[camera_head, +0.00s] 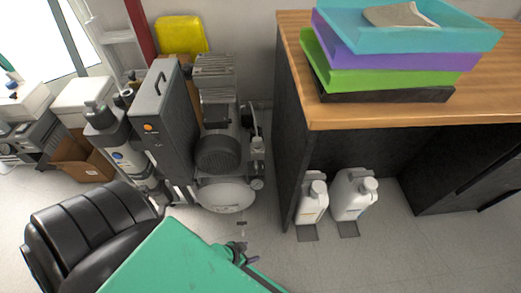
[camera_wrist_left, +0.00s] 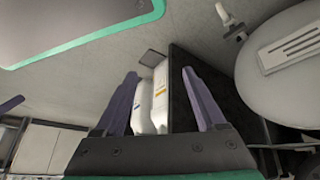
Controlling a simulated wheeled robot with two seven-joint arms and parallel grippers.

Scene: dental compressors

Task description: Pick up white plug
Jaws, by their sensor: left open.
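A small white part that looks like the white plug (camera_wrist_left: 226,15) shows at the top right of the left wrist view, beside the rounded compressor tank (camera_wrist_left: 288,58). In the head view a tiny part (camera_head: 241,222) hangs just below the tank (camera_head: 226,196); I cannot tell if it is the same plug. My left gripper (camera_head: 243,256) is partly hidden by my green arm cover, low in the head view and below the tank. In the left wrist view its two purple fingers (camera_wrist_left: 160,73) are spread with nothing between them; the plug is outside them, to the right. My right gripper is not seen.
Two white jugs (camera_head: 313,201) (camera_head: 351,195) stand on the floor beside the dark side panel of the wooden desk (camera_head: 293,80). Stacked coloured trays (camera_head: 390,75) sit on the desk. A grey tall unit (camera_head: 163,120) stands left of the compressor. Floor between tank and jugs is clear.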

